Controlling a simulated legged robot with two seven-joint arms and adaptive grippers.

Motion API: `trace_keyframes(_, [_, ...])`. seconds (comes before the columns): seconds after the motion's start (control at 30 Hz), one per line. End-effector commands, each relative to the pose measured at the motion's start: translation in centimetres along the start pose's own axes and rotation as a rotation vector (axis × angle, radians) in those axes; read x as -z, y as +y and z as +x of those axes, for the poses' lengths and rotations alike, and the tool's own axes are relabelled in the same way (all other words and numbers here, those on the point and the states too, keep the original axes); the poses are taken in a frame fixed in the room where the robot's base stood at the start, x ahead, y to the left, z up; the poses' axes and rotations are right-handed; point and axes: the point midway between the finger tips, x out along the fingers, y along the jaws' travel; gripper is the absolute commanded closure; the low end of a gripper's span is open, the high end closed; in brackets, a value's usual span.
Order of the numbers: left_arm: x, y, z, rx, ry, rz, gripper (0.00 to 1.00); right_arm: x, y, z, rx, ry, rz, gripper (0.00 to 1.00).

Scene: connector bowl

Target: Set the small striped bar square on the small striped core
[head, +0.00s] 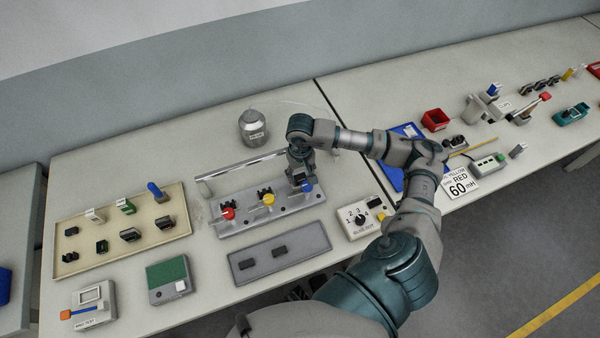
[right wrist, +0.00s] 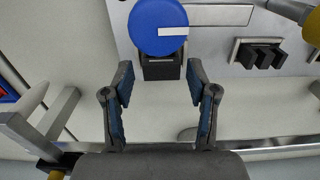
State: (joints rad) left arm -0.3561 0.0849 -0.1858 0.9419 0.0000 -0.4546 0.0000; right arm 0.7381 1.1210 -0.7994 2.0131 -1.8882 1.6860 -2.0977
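My right gripper (head: 301,180) points down at the blue-knob end of the grey fixture plate (head: 270,213). In the right wrist view its two blue-padded fingers (right wrist: 162,92) are spread apart, with nothing held between the tips. A black block (right wrist: 162,68) with a thin light line across it sits just past the fingertips, partly under the blue knob (right wrist: 158,27). Dark comb-shaped cores (right wrist: 262,53) also stand by the other knobs. Stripes are too small to tell, so I cannot pick out the striped pair. My left gripper is out of view.
A beige tray (head: 120,262) at the left holds several dark cores and coloured clips. A metal rail (head: 235,174) and a grey canister (head: 253,127) stand behind the plate. A dial box (head: 361,220) is at the right. A green-topped box (head: 169,278) is in front.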

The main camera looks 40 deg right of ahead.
Motion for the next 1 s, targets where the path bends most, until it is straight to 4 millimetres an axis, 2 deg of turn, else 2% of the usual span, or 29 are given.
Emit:
trace_keyframes(0.37, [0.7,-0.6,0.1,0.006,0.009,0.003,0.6,0.0,-0.1,-0.5,-0.001,0.002,-0.001,0.32])
trace_keyframes(0.47, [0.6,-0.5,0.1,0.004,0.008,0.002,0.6,0.1,-0.1,-1.8,0.001,0.004,-0.001,0.32])
trace_keyframes(0.8, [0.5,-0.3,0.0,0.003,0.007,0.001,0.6,0.2,0.1,-9.0,0.002,0.002,0.0,0.32])
trace_keyframes(1.0, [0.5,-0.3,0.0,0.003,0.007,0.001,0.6,0.2,0.2,-11.4,0.002,-0.001,-0.001,0.32])
